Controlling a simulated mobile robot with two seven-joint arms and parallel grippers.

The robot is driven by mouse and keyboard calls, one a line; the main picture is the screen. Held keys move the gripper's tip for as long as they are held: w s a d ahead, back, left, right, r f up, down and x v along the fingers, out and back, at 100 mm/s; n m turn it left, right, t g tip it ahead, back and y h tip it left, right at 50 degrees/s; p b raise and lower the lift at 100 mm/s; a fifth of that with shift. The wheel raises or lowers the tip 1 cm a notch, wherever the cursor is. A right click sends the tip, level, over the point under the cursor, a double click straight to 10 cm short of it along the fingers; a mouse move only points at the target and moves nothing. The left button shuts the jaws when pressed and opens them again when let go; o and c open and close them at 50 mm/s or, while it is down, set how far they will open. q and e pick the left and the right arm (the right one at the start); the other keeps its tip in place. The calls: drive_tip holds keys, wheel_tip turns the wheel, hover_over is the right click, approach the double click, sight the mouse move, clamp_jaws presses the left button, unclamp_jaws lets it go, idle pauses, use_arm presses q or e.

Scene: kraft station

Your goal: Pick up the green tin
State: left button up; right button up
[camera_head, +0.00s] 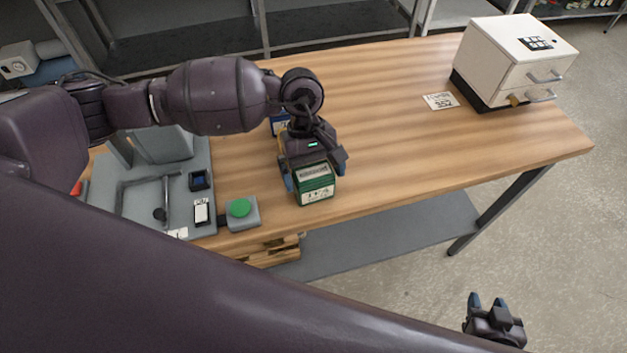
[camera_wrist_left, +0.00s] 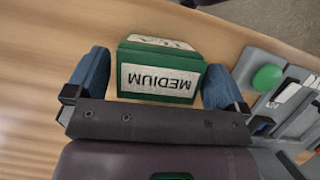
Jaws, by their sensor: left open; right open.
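The green tin (camera_head: 314,188) stands on the wooden table near its front edge, a box shape with white labels. In the left wrist view the green tin (camera_wrist_left: 160,72) shows a label reading MEDIUM. My left gripper (camera_head: 316,176) is open over the tin, with its blue fingers on either side of it. In the left wrist view small gaps show between the tin and the fingers of the left gripper (camera_wrist_left: 155,85). My right gripper (camera_head: 487,303) is open and empty, low at the bottom right, away from the table.
A blue box (camera_head: 279,123) stands just behind my left gripper. A grey fixture (camera_head: 140,200) and a green button (camera_head: 240,208) on a grey base are to the left. A white drawer cabinet (camera_head: 512,62) and a label card (camera_head: 440,101) are at the right. The table's middle is clear.

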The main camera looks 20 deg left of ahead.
use_arm(q)
drive_tip(key=shift+f, duration=0.1)
use_arm(e)
drive_tip(key=shift+r, duration=0.1)
use_arm(q)
drive_tip(key=c, duration=0.7)
drive_tip(key=shift+c, duration=0.7)
use_arm(e)
drive_tip(key=shift+s+f, duration=0.3)
drive_tip(key=shift+s, duration=0.15)
